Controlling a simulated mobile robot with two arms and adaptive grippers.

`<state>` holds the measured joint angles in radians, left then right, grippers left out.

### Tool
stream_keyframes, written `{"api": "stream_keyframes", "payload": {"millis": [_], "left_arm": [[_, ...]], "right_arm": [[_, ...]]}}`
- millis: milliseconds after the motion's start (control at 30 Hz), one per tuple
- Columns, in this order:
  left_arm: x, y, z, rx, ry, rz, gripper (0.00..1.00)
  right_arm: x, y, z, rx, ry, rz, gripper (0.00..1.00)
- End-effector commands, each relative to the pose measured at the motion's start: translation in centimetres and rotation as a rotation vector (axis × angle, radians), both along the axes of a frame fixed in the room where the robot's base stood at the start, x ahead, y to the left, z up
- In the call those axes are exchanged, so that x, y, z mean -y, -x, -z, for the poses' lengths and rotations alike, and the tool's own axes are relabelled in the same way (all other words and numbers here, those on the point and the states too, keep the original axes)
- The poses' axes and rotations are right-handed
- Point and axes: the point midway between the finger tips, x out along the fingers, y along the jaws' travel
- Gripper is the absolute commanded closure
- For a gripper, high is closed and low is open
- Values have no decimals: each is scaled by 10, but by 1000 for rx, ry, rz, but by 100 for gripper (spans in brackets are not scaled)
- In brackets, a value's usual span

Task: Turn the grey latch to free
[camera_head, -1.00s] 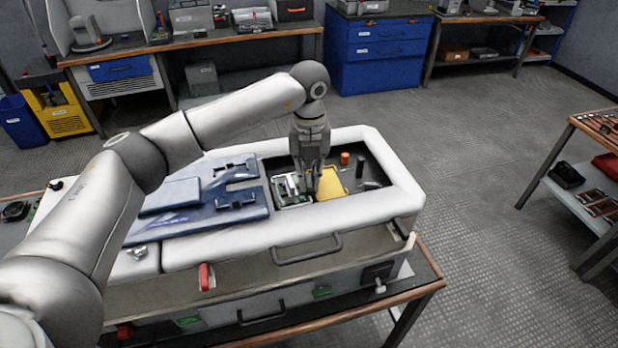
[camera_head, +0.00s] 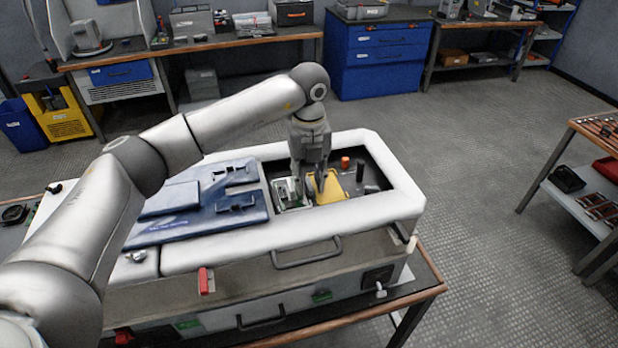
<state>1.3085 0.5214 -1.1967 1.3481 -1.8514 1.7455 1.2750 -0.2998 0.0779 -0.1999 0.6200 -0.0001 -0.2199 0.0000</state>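My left gripper (camera_head: 309,184) points down into the open bay of the white housing (camera_head: 375,207). Its fingers are apart, with nothing clearly held between them. The fingertips are over a small green-and-silver part (camera_head: 290,194) and the near-left edge of a yellow block (camera_head: 328,188). I cannot make out a grey latch for sure; it may be among the small parts under the gripper, which hides some of them. My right gripper is not in view.
A blue panel (camera_head: 200,222) lies on the housing left of the bay. An orange-topped post (camera_head: 345,162) and a black post (camera_head: 360,172) stand right of the gripper. A red handle (camera_head: 205,281) is on the front.

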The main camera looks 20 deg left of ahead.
Motion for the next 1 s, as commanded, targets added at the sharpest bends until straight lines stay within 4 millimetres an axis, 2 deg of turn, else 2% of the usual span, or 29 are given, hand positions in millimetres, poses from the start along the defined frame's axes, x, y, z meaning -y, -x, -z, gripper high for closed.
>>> {"api": "stream_keyframes", "payload": {"millis": [367, 467, 800, 1000], "left_arm": [[0, 0, -3, -1, 0, 1, 67], [0, 0, -16, 0, 0, 1, 67], [0, 0, -86, 0, 1, 0, 67], [0, 0, -112, -1, 0, 1, 67]], "right_arm": [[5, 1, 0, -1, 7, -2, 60], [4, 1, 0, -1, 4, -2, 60], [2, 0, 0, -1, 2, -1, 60], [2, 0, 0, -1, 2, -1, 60]]}}
